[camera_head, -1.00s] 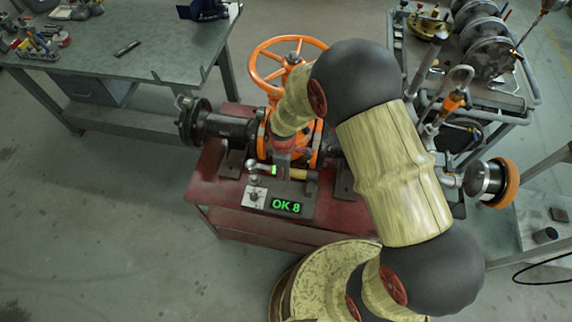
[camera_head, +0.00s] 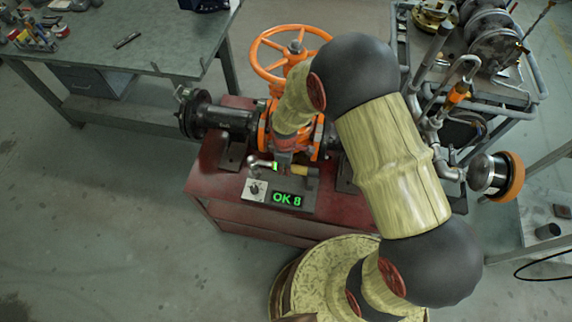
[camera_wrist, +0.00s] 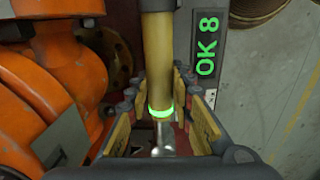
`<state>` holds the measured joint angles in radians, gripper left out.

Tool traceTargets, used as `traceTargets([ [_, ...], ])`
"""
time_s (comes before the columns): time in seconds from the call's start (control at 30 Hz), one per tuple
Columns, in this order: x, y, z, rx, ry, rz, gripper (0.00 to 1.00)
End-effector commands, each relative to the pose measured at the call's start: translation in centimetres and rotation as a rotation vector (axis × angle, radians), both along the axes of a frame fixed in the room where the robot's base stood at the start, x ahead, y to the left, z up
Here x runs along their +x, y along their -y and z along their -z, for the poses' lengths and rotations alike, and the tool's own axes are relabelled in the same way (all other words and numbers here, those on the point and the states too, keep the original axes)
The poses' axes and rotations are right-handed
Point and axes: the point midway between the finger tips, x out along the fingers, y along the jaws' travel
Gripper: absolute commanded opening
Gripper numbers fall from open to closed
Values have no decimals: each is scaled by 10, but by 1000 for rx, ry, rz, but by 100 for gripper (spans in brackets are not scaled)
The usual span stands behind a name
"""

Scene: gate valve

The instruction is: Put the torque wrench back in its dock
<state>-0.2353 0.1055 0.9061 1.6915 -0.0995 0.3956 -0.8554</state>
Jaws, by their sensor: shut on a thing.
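The torque wrench shows its yellow handle (camera_wrist: 156,60), a glowing green ring and a silver shaft in the wrist view. In the head view its silver end (camera_head: 260,163) sticks out left of my gripper (camera_head: 284,162) and its yellow handle (camera_head: 300,170) to the right. My gripper (camera_wrist: 162,108) is shut around the wrench near the green ring, with a finger pair on each side. The dock appears to be the grey block (camera_head: 312,181) behind the "OK 8" display (camera_head: 287,198). The wrench lies level just above or at it. Whether it touches is unclear.
The orange valve (camera_head: 262,135) with its handwheel (camera_head: 268,72) stands close behind the wrench on the red bench (camera_head: 225,212). In the wrist view orange valve parts (camera_wrist: 60,70) are close on the left. A grey workbench (camera_head: 150,45) stands at the left.

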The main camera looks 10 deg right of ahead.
Motion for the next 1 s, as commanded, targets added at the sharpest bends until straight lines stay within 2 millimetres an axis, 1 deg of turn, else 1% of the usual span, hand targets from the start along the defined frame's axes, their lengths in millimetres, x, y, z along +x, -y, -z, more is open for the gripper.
traceTargets([
  [0.6,2,0,38,1,4,1,0],
  [0.8,2,0,45,1,4,1,0],
  [1.0,2,0,45,1,4,0,0],
])
